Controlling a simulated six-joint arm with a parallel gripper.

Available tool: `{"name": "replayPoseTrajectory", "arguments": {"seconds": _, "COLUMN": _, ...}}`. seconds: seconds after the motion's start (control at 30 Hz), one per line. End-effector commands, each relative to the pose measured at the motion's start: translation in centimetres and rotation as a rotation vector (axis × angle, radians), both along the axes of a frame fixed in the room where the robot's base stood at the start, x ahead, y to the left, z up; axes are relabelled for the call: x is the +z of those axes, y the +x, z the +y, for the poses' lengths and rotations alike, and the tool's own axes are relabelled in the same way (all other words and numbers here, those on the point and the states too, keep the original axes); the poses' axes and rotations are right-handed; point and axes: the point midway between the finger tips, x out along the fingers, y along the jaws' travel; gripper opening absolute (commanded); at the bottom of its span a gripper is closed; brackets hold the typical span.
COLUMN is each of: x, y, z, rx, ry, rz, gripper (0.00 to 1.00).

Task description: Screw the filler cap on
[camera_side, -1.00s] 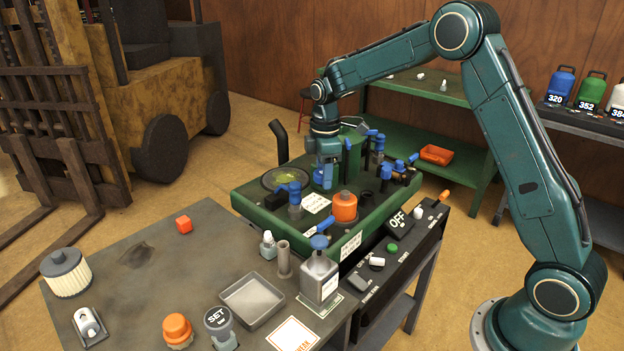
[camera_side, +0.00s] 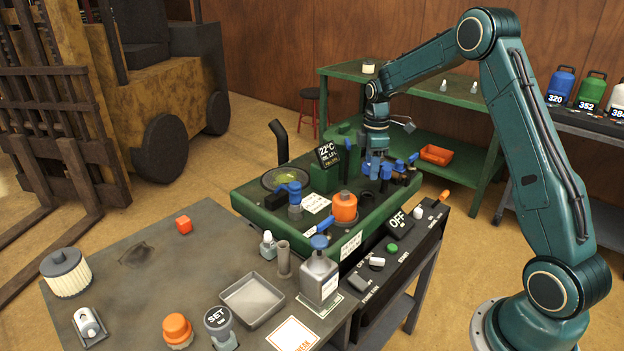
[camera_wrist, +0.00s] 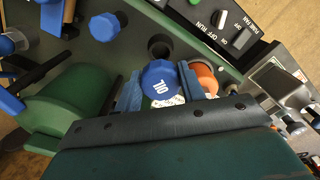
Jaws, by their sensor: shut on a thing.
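The filler cap, a blue knob marked OIL (camera_wrist: 160,82), is between the blue fingers of my gripper (camera_wrist: 160,90) in the wrist view. My gripper is shut on it. In the side view my gripper (camera_side: 373,168) is over the right rear part of the green engine deck (camera_side: 330,237), and the cap is hard to make out there. A dark round opening, which looks like the filler neck (camera_wrist: 160,46), lies just beyond the cap in the wrist view. The cap appears apart from it; the height between them cannot be told.
Another blue knob (camera_wrist: 105,27) stands near the opening. An orange canister (camera_side: 344,207) and a small display (camera_side: 327,154) are on the deck. A black control panel (camera_side: 395,240) runs along the deck's right side. The grey bench (camera_side: 140,260) holds loose parts.

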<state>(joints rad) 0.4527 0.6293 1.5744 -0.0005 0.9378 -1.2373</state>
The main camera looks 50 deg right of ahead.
Motion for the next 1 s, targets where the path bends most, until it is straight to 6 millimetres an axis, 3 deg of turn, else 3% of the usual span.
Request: {"name": "replayPoseTrajectory", "arguments": {"seconds": 1.0, "x": -5.1, "y": 0.0, "z": 0.0, "rx": 0.0, "ry": 0.0, "rz": 0.0, "gripper": 0.18}}
